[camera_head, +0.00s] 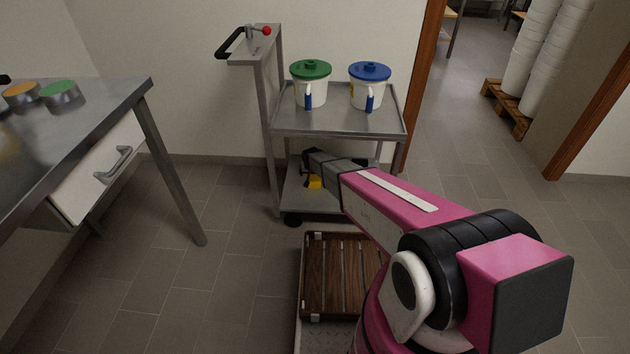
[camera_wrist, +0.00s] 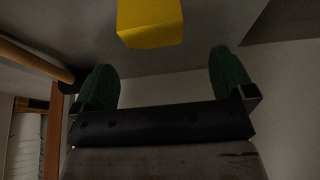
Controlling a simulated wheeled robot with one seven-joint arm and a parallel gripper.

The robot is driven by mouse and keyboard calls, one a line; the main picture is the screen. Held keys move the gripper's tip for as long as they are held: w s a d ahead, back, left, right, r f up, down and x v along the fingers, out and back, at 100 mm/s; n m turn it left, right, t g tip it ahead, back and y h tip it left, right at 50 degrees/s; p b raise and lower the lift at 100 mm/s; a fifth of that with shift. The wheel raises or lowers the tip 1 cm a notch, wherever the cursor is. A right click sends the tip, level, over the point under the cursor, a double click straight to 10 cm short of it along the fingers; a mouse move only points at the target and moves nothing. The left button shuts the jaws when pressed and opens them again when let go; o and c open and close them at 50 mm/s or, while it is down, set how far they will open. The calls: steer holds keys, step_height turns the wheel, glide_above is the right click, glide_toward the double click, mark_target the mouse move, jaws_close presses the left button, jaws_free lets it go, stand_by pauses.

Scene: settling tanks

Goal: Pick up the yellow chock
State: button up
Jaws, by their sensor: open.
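The yellow chock (camera_head: 314,182) shows in the head view on the lower shelf of the grey metal cart, partly hidden by my arm. In the wrist view the yellow chock (camera_wrist: 150,20) is at the top centre, cut off by the frame edge. My gripper (camera_wrist: 164,78) is open, with its two green fingertips spread apart. The chock appears beyond the fingertips, roughly in line with the gap between them, and nothing is held. In the head view my gripper reaches in under the cart's top shelf, and its fingers are hard to make out.
The cart's top shelf (camera_head: 340,122) carries a green-lidded container (camera_head: 310,88) and a blue-lidded container (camera_head: 369,90). Its lower shelf (camera_head: 290,200) has little headroom. A steel table (camera_head: 75,120) stands at left. A wooden slatted platform (camera_head: 335,275) is in front of the cart.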

mark_target(314, 178)
steer(key=x, duration=0.8)
steer(key=shift+s+d+f, duration=0.1)
steer(key=shift+d+f, duration=0.15)
steer(key=shift+d, duration=0.15)
steer(key=c, duration=1.1)
